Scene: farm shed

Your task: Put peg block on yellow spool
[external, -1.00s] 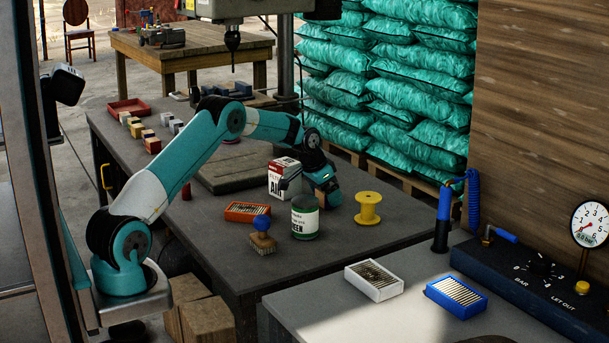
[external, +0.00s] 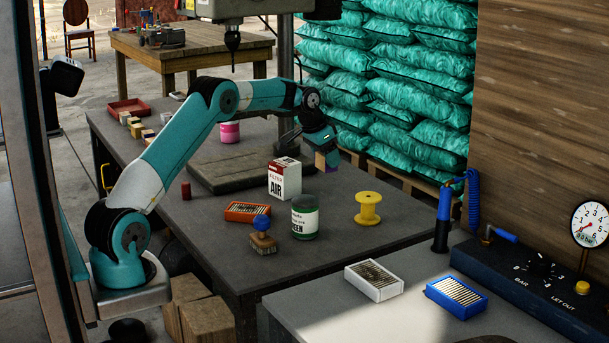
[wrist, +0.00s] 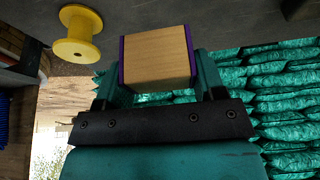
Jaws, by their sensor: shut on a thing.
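The peg block, a wooden block with purple sides (wrist: 157,60), is held between the jaws of my gripper (external: 326,152). In the external view the block (external: 327,162) hangs at the gripper's lower end, well above the table. The yellow spool (external: 368,208) stands upright and empty on the dark table, below and to the right of my gripper. In the wrist view the spool (wrist: 80,33) is to the left of the block, apart from it. No peg shows on the block.
A green-labelled can (external: 305,218), a white and red filter box (external: 285,180), an orange tray (external: 247,212) and a blue-knobbed brush (external: 262,238) stand left of the spool. Teal sacks (external: 420,110) are stacked behind the table. The table right around the spool is clear.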

